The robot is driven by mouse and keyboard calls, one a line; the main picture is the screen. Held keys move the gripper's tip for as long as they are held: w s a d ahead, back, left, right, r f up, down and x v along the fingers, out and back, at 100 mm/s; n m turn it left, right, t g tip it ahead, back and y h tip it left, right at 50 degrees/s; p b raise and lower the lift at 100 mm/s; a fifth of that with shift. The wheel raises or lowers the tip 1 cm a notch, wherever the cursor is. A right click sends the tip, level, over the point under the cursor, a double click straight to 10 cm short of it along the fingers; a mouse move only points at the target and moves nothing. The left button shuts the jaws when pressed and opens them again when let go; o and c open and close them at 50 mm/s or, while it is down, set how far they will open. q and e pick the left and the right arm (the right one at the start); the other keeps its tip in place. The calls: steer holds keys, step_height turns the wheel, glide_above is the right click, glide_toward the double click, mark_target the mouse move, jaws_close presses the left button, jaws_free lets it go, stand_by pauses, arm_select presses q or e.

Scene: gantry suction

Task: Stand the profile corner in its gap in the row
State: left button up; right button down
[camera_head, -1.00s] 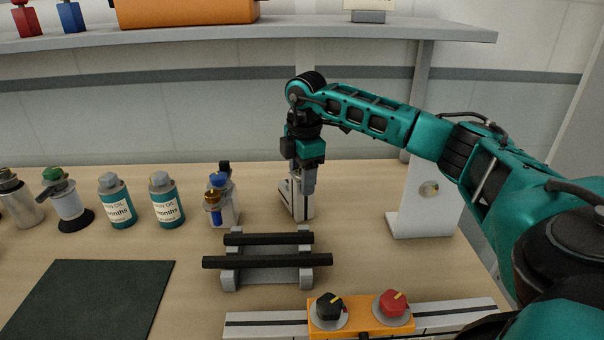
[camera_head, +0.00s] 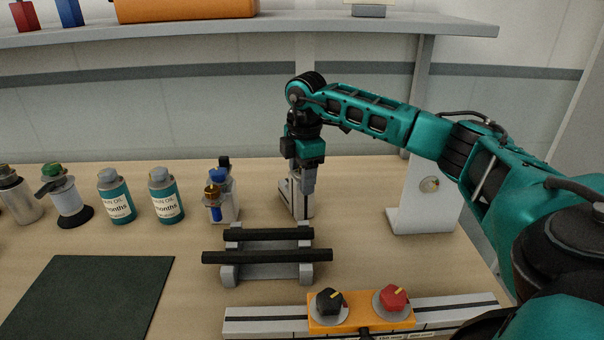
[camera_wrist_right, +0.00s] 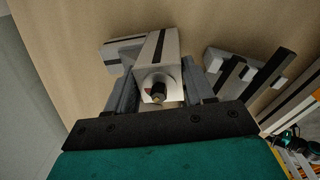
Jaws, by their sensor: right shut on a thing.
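The profile corner (camera_head: 301,205) is a pale L-shaped piece of slotted aluminium. It stands upright at the back of the table, right of the blue-and-brass fitting. My right gripper (camera_head: 307,180) comes down on it from above and is shut on it. In the right wrist view the corner (camera_wrist_right: 157,60) lies between the two grey fingers, its dark slot and a round dark fitting on its end facing the camera. I cannot tell whether its base touches the table. My left gripper is not in view.
The row continues left with the blue-and-brass fitting (camera_head: 228,205), two oil bottles (camera_head: 167,203) and other containers. A white bracket (camera_head: 425,205) stands to the right. In front are a rack with two black bars (camera_head: 268,257), an orange knob box (camera_head: 360,318) and a dark mat (camera_head: 90,295).

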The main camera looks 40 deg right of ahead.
steer(key=c, duration=0.6)
jaws_free()
steer(key=shift+r, duration=0.1)
steer(key=shift+o, duration=1.4)
step_height(320, 180, up, 13)
steer(key=s, duration=0.1)
steer(key=shift+a+p, duration=0.15)
steer(key=shift+p, duration=0.25)
